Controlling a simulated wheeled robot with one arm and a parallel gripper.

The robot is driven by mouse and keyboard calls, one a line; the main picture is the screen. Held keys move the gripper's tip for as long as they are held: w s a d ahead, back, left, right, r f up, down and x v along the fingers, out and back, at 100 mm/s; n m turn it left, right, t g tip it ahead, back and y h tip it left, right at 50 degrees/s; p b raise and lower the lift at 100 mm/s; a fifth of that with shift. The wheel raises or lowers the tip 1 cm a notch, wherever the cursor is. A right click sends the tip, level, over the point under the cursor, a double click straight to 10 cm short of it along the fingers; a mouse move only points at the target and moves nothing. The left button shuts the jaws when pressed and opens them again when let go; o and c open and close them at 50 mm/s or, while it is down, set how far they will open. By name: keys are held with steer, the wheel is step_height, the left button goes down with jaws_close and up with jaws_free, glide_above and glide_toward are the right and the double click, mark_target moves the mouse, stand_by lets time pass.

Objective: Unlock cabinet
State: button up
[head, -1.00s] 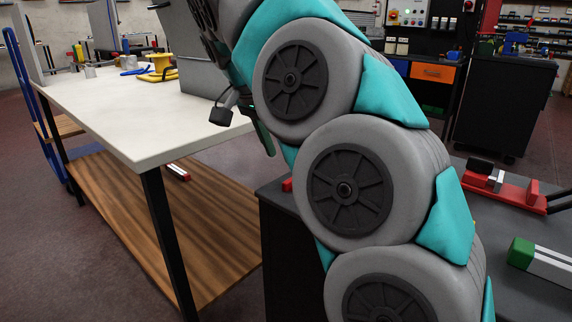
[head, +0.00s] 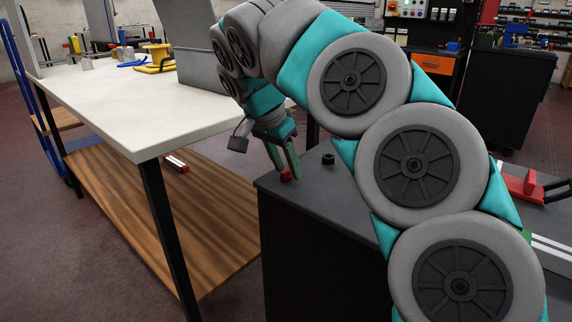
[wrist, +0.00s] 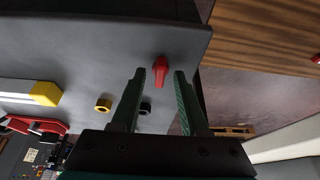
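A dark grey cabinet (head: 325,215) stands right of the white table. A small red knob (head: 287,175) sits on its top near the left edge. In the wrist view the red knob (wrist: 161,69) looks elongated and lies near the surface edge. My gripper (head: 285,170) points down at the knob, with its green fingers apart. In the wrist view my gripper (wrist: 160,74) is open, and the knob shows between the fingertips. I cannot tell whether either finger touches it.
A black round piece (head: 328,159) stands on the cabinet top near the knob. A yellow ring (wrist: 103,105) and a yellow-ended bar (wrist: 44,93) lie farther along. A red clamp-like tool (head: 523,185) is at right. The white table (head: 130,105) flanks the cabinet at left.

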jaws_close()
